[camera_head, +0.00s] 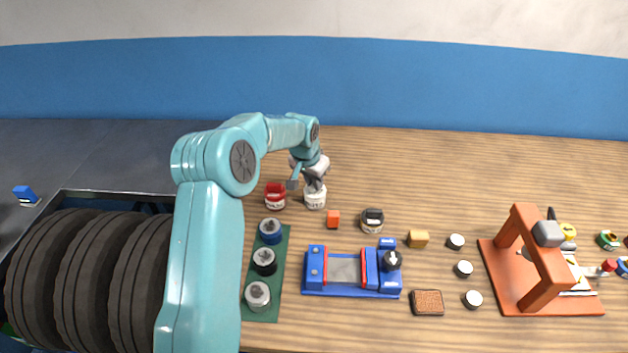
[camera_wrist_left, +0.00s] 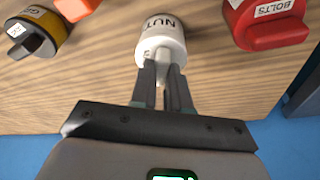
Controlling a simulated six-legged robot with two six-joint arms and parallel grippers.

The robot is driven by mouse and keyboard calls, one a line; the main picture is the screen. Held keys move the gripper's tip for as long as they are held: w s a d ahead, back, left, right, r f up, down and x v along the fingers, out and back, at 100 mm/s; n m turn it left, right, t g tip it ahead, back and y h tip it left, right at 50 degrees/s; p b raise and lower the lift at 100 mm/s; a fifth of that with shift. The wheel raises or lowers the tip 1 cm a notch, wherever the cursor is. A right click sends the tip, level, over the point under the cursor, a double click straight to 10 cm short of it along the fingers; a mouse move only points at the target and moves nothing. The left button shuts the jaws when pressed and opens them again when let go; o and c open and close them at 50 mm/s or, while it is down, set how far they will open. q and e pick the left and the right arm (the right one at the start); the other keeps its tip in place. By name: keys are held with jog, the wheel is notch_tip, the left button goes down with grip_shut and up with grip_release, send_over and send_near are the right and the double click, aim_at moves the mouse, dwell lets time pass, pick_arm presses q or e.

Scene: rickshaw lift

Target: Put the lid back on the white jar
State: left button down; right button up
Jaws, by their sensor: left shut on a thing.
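The white jar (camera_head: 315,199) stands upright on the wooden table beside a red jar. It also shows in the left wrist view (camera_wrist_left: 160,32) with a "NUT" label. My left gripper (camera_head: 314,182) is above the jar's top, with its fingers pointing down. In the left wrist view its fingertips (camera_wrist_left: 164,72) are shut on the pale lid (camera_wrist_left: 163,55) by what looks like its knob. The lid is at the jar's mouth, but I cannot tell whether it is fully seated. The fingers hide part of the lid. My right gripper is not in view.
A red jar labelled "BOLTS" (camera_wrist_left: 268,22) stands close by. A blue fixture (camera_head: 350,272) and a red frame (camera_head: 540,262) stand to the right. The table behind the frame is clear.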

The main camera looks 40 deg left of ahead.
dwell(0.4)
pick_arm(q)
jog(key=c, duration=0.5)
grip_release()
jog(key=shift+c, duration=0.2)
jog(key=shift+r, duration=0.1)
jog(key=shift+r+p, duration=2.15)
jog(key=shift+r, duration=1.25)
grip_shut()
jog(key=shift+f, duration=0.2)
